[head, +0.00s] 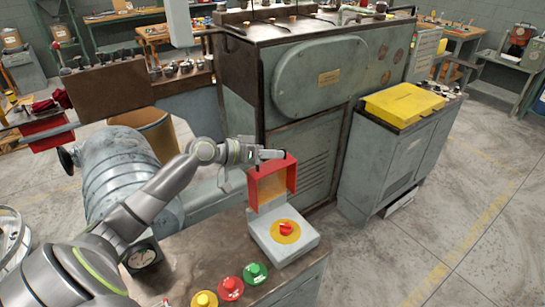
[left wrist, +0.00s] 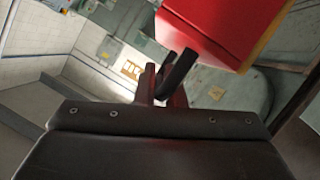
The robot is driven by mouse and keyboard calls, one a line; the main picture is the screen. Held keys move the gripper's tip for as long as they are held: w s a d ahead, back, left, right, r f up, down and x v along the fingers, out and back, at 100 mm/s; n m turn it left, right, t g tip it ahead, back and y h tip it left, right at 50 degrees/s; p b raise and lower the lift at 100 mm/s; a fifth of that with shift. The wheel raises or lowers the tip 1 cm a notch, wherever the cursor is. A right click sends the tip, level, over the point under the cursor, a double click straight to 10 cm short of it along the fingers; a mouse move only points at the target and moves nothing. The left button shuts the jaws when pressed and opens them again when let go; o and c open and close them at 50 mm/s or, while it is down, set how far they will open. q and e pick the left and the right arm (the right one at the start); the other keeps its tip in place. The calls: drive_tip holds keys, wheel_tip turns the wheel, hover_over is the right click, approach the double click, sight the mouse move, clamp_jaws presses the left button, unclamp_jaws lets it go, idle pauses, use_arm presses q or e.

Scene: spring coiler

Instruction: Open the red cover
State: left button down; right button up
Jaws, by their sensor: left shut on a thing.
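The red cover (head: 291,174) stands swung up on the grey switch box (head: 304,243), its open side facing forward. Below it, the red rotary switch (head: 286,228) on its yellow disc is uncovered. My left gripper (head: 270,154) is at the upper left edge of the cover, shut on the cover's dark handle. In the left wrist view, the fingers (left wrist: 165,88) close around the handle (left wrist: 178,72), beside the red cover (left wrist: 215,28). My right gripper is not in view.
Yellow, red and green buttons (head: 230,288) sit on the bench top in front of the switch box. The large grey machine (head: 320,78) stands close behind the cover. A grey cabinet with a yellow lid (head: 403,104) stands to the right, with open floor beyond.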

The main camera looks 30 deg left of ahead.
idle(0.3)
use_arm(q)
drive_tip(key=c, duration=1.5)
unclamp_jaws()
drive_tip(key=shift+a, duration=0.1)
drive_tip(key=shift+s, duration=0.1)
drive_tip(key=shift+s+a, duration=0.2)
drive_tip(key=p+v, duration=0.6)
drive_tip(key=v, duration=1)
drive_tip(key=shift+s+a+r, duration=0.1)
drive_tip(key=shift+s+r, duration=0.15)
drive_tip(key=shift+s, duration=0.05)
